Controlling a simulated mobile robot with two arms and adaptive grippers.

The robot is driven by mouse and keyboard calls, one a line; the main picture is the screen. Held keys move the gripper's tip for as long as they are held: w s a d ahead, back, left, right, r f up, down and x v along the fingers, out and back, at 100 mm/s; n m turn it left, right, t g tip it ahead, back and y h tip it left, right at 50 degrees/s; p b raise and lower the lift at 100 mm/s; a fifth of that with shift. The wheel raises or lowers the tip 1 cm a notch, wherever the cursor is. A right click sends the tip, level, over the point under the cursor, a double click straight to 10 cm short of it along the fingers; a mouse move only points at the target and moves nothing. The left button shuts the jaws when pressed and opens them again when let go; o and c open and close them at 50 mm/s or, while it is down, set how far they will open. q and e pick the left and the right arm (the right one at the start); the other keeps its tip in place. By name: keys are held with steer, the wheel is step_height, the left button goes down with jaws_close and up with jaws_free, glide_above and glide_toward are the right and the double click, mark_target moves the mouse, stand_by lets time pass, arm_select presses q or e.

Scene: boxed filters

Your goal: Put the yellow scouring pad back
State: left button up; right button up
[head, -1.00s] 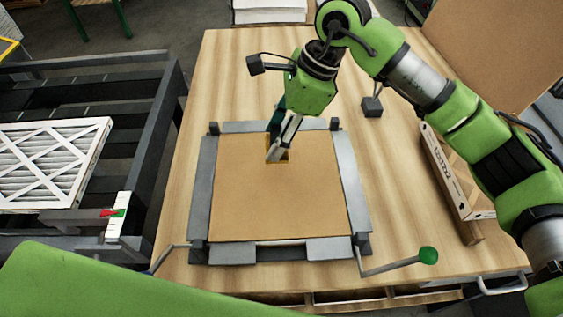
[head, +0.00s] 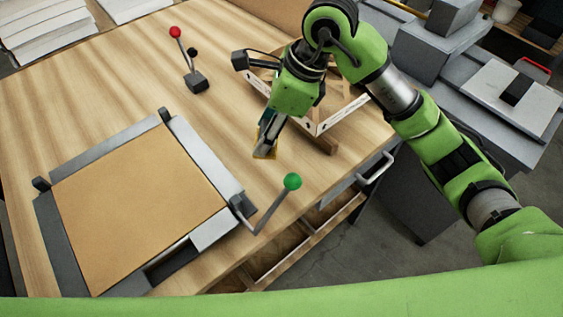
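The yellow scouring pad (head: 272,154) is a small yellow piece at the fingertips of my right gripper (head: 266,145). The fingers are shut on it, point down and cover most of it. They are above the wooden table, to the right of the framed brown board and close to the white-edged wooden frame. I cannot tell whether the pad touches the table. My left gripper is not in view.
The brown board (head: 139,205) sits in a grey metal fixture at left. A green-knobbed lever (head: 292,182) rises near the pad. The white-edged wooden frame (head: 320,128) lies behind the gripper. A red-knobbed lever (head: 175,32) stands at the back. Bare tabletop lies between.

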step_height(320, 180, down, 4)
steer(key=shift+p, duration=0.55)
step_height(320, 180, down, 5)
steer(key=shift+r+p, duration=0.2)
steer(key=shift+p, duration=0.5)
steer(key=shift+f+b, duration=0.2)
steer(key=shift+b, duration=0.1)
steer(key=o, duration=1.1)
steer(key=shift+c, duration=0.2)
